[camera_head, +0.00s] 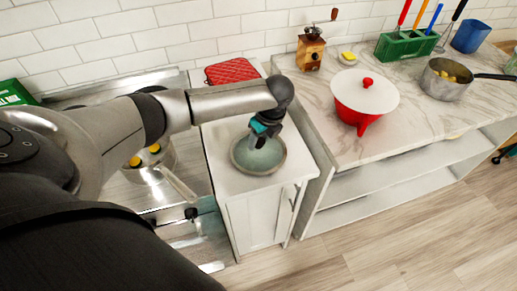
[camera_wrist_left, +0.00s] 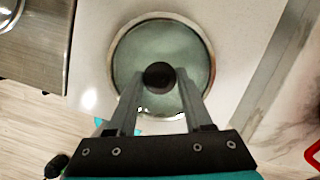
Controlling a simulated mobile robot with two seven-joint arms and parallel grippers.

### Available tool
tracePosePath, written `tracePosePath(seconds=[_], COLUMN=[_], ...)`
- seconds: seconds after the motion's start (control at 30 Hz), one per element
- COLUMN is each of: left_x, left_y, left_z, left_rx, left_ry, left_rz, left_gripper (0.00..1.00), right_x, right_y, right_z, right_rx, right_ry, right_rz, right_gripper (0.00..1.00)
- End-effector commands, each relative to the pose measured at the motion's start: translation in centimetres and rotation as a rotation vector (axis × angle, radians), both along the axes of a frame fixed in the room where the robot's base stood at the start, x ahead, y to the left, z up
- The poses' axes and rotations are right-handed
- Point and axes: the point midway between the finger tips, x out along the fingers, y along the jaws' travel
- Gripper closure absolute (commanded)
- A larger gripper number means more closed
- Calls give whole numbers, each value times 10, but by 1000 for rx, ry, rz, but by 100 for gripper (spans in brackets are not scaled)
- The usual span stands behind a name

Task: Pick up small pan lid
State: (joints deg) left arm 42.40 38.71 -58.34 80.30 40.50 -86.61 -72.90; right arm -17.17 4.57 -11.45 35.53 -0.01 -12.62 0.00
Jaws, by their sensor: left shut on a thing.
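The small pan lid (camera_head: 258,163) is a round, pale green glass disc with a metal rim. It lies on the white counter between the stove and the marble counter. In the left wrist view the lid (camera_wrist_left: 185,42) shows from above with a dark round knob (camera_wrist_left: 159,77) at its middle. My left gripper (camera_head: 255,142) points down over the lid. In the left wrist view its two fingers (camera_wrist_left: 160,90) are shut on the knob, one on each side. I cannot tell whether the lid touches the counter. My right gripper is not in view.
A red quilted pot holder (camera_head: 231,71) lies behind the lid. On the stove to the left stands a pan (camera_head: 168,163) with yellow pieces. On the marble counter (camera_head: 330,140) stand a red pot with a white top (camera_head: 365,98), a wooden grinder (camera_head: 311,50) and a saucepan (camera_head: 444,86).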

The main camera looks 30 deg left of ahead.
Motion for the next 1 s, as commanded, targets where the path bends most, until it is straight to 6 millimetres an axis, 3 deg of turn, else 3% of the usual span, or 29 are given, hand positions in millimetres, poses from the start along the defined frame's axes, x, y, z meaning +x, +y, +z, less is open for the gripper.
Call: tracePosePath(seconds=[0.03, 0.3, 1.0], left_x=[0, 0, 0], left_y=[0, 0, 1], left_z=[0, 0, 0], left_rx=[0, 1, 1], left_ry=[0, -1, -1], left_rz=[0, 1, 1], left_gripper=[71, 100, 100], right_x=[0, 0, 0], right_y=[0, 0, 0], right_z=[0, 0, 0], right_rx=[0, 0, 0], right_ry=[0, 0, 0], right_rz=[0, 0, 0], right_gripper=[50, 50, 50])
